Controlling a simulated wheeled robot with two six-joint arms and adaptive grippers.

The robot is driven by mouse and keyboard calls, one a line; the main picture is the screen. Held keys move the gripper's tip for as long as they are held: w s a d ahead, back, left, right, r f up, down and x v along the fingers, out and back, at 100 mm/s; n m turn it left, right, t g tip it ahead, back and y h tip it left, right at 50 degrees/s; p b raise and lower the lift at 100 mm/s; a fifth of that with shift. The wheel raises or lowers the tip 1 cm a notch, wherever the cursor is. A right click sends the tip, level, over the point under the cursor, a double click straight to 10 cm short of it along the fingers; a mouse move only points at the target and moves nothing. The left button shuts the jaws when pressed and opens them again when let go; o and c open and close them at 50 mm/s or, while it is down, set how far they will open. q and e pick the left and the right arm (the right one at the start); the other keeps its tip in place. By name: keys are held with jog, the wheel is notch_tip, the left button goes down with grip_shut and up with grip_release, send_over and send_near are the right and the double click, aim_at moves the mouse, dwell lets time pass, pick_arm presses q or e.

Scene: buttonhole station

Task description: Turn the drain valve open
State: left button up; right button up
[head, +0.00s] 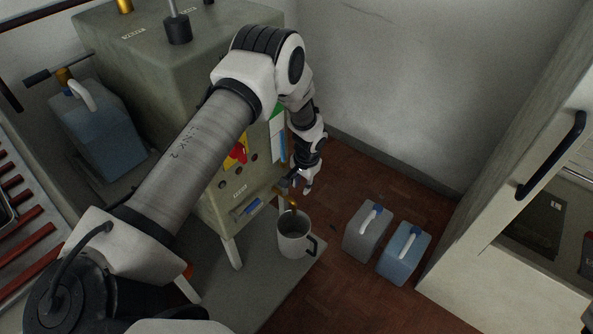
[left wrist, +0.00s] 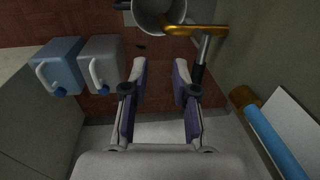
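The drain valve is a brass tap (head: 291,203) low on the front of the green-grey tank cabinet (head: 215,200). In the left wrist view its brass body (left wrist: 193,30) has a thin grey lever with a dark end (left wrist: 203,58). My left gripper (head: 303,183) is at the tap, pointing down. In the left wrist view its two fingers (left wrist: 160,72) are apart with nothing between them. The lever is beside the right-hand finger, outside the gap; I cannot tell if they touch. My right gripper is not in view.
A grey jug (head: 367,231) and a blue jug (head: 404,253) stand on the brown floor to the right. A larger blue container (head: 100,130) is left of the cabinet. A blue cylinder (left wrist: 275,145) with a brass end is close on the right in the wrist view.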

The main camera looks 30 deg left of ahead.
pick_arm(q)
jog(key=w+a+r+y, duration=0.1)
jog(key=w+a+r, duration=0.3)
jog(key=f, duration=0.2)
jog(key=a+f+b, duration=0.1)
jog(key=f, duration=0.4)
jog(key=shift+w+a+f+b, duration=0.15)
jog(key=shift+w+f+b, duration=0.05)
jog(key=shift+w+b, duration=0.1)
grip_shut()
